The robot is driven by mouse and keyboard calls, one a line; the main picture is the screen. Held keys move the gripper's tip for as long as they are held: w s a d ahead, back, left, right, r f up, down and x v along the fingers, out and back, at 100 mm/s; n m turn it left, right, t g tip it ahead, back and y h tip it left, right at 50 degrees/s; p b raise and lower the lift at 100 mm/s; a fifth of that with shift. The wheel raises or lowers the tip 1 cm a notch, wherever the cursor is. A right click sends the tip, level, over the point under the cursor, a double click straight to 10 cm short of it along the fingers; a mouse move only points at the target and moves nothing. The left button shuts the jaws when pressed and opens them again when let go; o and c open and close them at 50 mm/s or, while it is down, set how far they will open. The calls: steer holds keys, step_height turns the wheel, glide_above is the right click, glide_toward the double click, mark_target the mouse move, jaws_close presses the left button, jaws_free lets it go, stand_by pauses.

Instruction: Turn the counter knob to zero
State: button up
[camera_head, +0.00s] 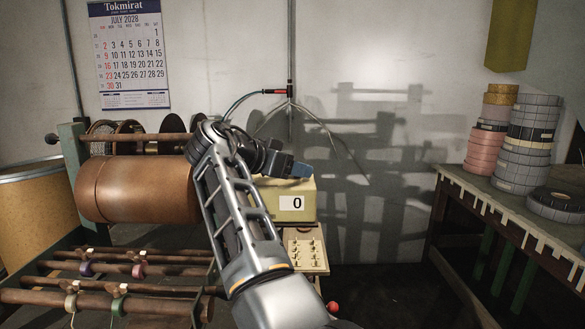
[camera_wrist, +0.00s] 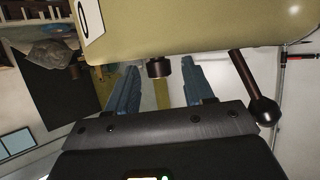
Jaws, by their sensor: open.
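The yellow counter box (camera_head: 283,203) stands behind my arm, and its white display (camera_head: 292,203) reads 0. In the wrist view the box (camera_wrist: 200,25) fills the top, with part of the 0 label (camera_wrist: 88,20) showing at its left. A small dark knob (camera_wrist: 160,67) with a brass-coloured ring sticks out of the box's edge. My gripper (camera_wrist: 156,78) is open, with one blue-grey finger on each side of the knob and gaps on both sides. In the head view my gripper (camera_head: 299,170) is at the top of the box, and the knob is hidden.
A dark lever with a ball end (camera_wrist: 262,110) projects from the box right of my gripper. A panel of small switches (camera_head: 305,249) is below the box. A copper-brown roller (camera_head: 135,190) is at left. A table (camera_head: 500,201) with stacked tape rolls (camera_head: 527,130) is at right.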

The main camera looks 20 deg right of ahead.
steer(key=shift+b+v, duration=0.4)
steer(key=shift+v, duration=3.5)
